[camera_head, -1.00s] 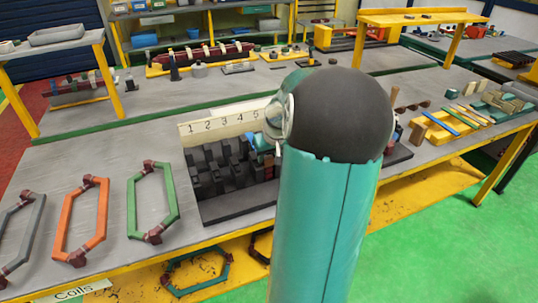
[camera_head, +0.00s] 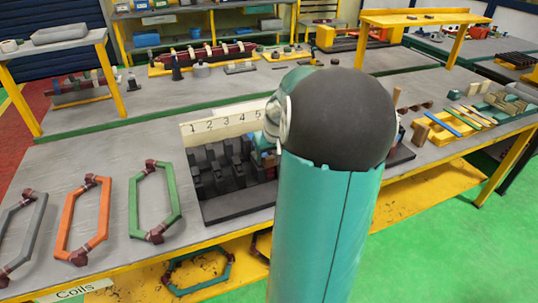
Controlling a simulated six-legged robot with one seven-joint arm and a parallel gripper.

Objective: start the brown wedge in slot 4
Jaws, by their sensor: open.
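The dark slotted stator block (camera_head: 222,170) stands on the bench, left of my teal and black arm. A cream board (camera_head: 220,122) behind it carries the numbers 1 to 5. Slot 4 lies below the number 4, close to the arm, and its inside is too small to make out. My arm covers the right part of the block. My gripper's fingers are hidden behind the arm, with only a teal and light-coloured arm part showing near the number 5. I cannot pick out the brown wedge for certain, and nothing visible shows whether it is held.
Grey, orange (camera_head: 83,220) and green (camera_head: 153,202) coils lie on the bench at left. At right is a yellow tray (camera_head: 440,140) with blue and yellow strips, near small brown pieces (camera_head: 420,106). A dark red cylinder (camera_head: 205,57) lies behind. Bare bench lies behind the numbered board.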

